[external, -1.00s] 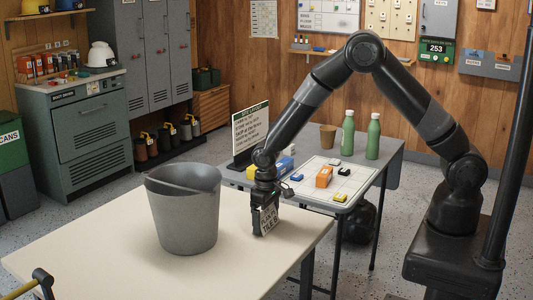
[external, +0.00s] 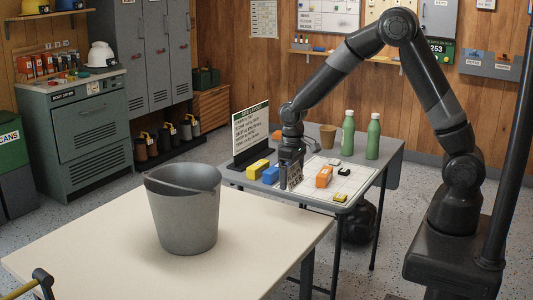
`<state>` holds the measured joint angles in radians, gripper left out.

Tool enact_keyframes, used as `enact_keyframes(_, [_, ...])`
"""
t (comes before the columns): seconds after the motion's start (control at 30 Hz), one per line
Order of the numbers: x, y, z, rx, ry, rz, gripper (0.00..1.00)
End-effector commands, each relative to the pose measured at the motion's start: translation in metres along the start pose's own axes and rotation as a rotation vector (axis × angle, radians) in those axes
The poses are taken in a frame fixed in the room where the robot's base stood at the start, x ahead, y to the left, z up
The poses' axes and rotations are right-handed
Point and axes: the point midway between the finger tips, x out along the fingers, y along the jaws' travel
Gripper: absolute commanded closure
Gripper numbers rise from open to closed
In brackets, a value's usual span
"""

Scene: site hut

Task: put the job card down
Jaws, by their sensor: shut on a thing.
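The job card (external: 295,176) is a small pale card with dark print, held upright in my gripper (external: 290,172). My gripper points down and is shut on the card. It is over the left part of the white gridded mat (external: 312,197) on the grey table (external: 384,163). The card's lower edge is close to the mat; I cannot tell whether it touches. The blue block (external: 271,176) is just left of the card and the orange block (external: 324,177) is to its right.
A yellow block (external: 257,169) and a standing sign (external: 251,136) are at the table's left. Small yellow (external: 341,198) and black (external: 344,171) pieces lie right. Green bottles (external: 373,137) and a brown cup (external: 328,137) stand behind. A grey bucket (external: 187,220) stands on the cream table (external: 110,235).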

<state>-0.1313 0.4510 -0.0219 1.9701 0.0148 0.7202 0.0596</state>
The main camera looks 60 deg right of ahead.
Motion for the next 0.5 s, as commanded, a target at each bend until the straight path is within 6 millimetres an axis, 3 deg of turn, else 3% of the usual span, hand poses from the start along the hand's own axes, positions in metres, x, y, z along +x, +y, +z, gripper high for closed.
enact_keyframes(0.2, [0.027, 0.046, -0.021, 0.035, -0.003, 0.000, 0.27])
enact_keyframes(0.33, [0.034, 0.059, -0.026, 0.041, -0.001, 0.000, 0.27])
enact_keyframes(0.5, [0.035, 0.059, -0.027, 0.040, 0.000, 0.000, 0.27])
